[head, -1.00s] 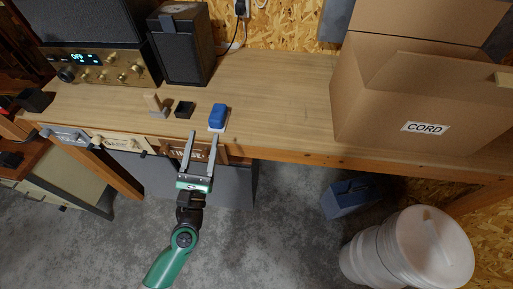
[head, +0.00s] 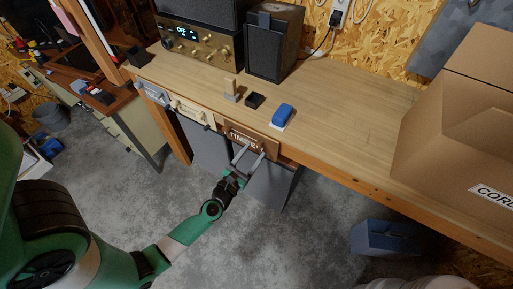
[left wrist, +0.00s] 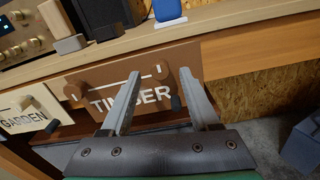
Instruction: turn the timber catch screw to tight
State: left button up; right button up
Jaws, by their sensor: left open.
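The brown panel lettered TIMBER (head: 248,139) is set in the bench's front edge. In the left wrist view the TIMBER panel (left wrist: 110,84) has a brown rounded piece (left wrist: 76,90) at its left, short white marks, and a dark stub (left wrist: 176,103) right of the lettering. I cannot tell for sure which part is the catch screw. My left gripper (head: 254,151) is in front of the panel, fingers spread and empty. In the left wrist view the left gripper (left wrist: 159,74) has its fingers across the panel's right half, hiding some lettering; contact is unclear. My right gripper is not in view.
A cream GARDEN panel (head: 191,110) and a grey panel (head: 154,93) sit to the left. A blue block (head: 283,113), a small black block (head: 254,100) and a wooden piece (head: 231,90) stand on the bench above. A cardboard box (head: 455,140) is at right.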

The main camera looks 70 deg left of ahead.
aim_at(259, 145)
pick_arm(q)
jog(key=shift+x, duration=1.4)
grip_shut()
